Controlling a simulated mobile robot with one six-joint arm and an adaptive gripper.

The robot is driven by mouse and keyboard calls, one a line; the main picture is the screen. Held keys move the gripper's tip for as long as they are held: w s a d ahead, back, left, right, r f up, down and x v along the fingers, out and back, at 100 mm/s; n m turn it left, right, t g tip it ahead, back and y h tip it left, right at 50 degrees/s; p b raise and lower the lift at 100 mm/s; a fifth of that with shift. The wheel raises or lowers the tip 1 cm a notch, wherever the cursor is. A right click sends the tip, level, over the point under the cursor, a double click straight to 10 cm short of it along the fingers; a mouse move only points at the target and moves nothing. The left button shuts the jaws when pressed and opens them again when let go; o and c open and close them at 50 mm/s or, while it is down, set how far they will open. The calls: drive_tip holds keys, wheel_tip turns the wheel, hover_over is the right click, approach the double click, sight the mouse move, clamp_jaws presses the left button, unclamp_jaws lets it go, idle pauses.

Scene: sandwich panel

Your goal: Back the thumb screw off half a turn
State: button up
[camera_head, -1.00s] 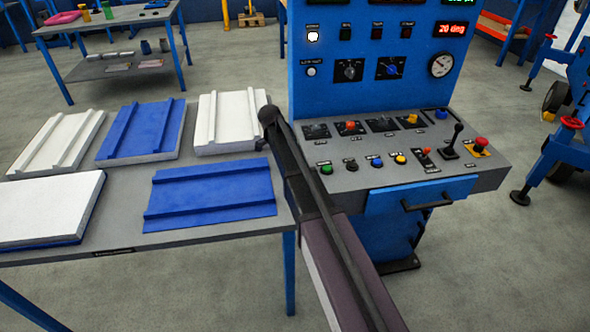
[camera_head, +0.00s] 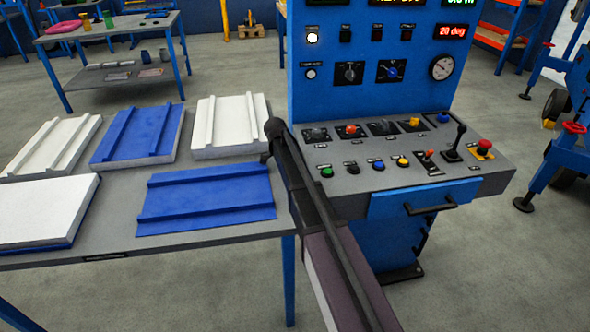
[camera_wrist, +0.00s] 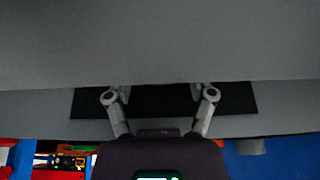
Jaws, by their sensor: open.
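I cannot make out a thumb screw in either view. In the wrist view my gripper (camera_wrist: 160,92) has its two fingers spread apart, with nothing seen between them. The fingertips lie against a dark strip (camera_wrist: 240,99) on a plain grey surface (camera_wrist: 160,45); whether they touch it I cannot tell. In the head view my arm reaches up between the table and the control console (camera_head: 370,60), and the gripper itself is hidden there. The console's sloped desk carries knobs, coloured buttons, a joystick (camera_head: 456,140) and a red mushroom button (camera_head: 484,147).
The grey table (camera_head: 115,203) on the left bears white and blue panels, including a blue panel (camera_head: 205,199) near my arm. A drawer handle (camera_head: 430,209) juts from the console front. A blue frame with a red handwheel (camera_head: 574,128) stands at right. Floor (camera_head: 480,265) is clear between.

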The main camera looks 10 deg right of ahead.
drive_tip(key=shift+c, duration=0.2)
clamp_jaws()
drive_tip(key=shift+w, duration=0.1)
drive_tip(key=shift+w+g, duration=0.15)
drive_tip(key=shift+g, duration=0.65)
drive_tip(key=shift+n+g+b, duration=0.3)
drive_tip(key=shift+g+b, duration=0.1)
drive_tip(key=shift+g, duration=0.3)
